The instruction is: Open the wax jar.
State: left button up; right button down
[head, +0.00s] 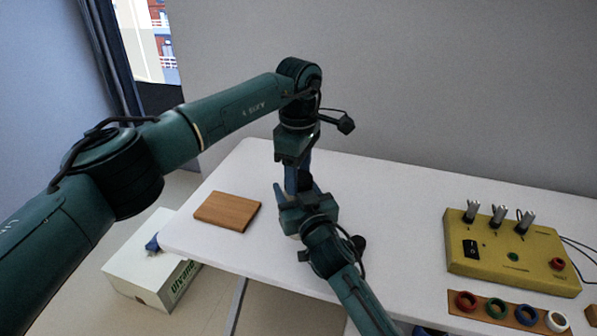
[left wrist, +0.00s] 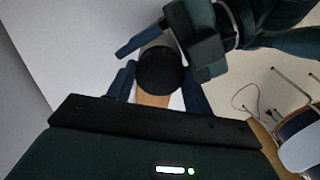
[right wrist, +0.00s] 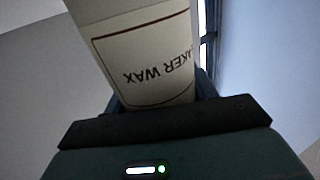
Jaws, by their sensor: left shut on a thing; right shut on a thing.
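The wax jar (right wrist: 150,55) is pale, with a brown-framed label whose visible letters read "AKER WAX" upside down in the right wrist view. My right gripper (right wrist: 160,95) is shut on the jar's body. The dark round lid (left wrist: 160,72) shows between the fingers of my left gripper (left wrist: 158,82), which is shut on it. In the head view my left gripper (head: 298,178) points down from above and my right gripper (head: 297,198) comes in from below, close together above the table. The grippers hide most of the jar there, and I cannot tell whether lid and body are apart.
A wooden board (head: 227,211) lies on the white table (head: 395,195) at the left. A yellow switch box (head: 510,250) stands at the right, with a strip of coloured rings (head: 508,312) before it. A white carton (head: 150,270) is on the floor at left.

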pick_arm(q)
jog(key=o, duration=1.1)
notch_tip(320, 180, up, 4)
jog(key=shift+r, duration=0.25)
jog(key=shift+c, duration=0.4)
notch_tip(320, 180, up, 3)
jog(key=m, duration=0.3)
notch_tip(320, 180, down, 8)
jog(key=shift+r, duration=0.2)
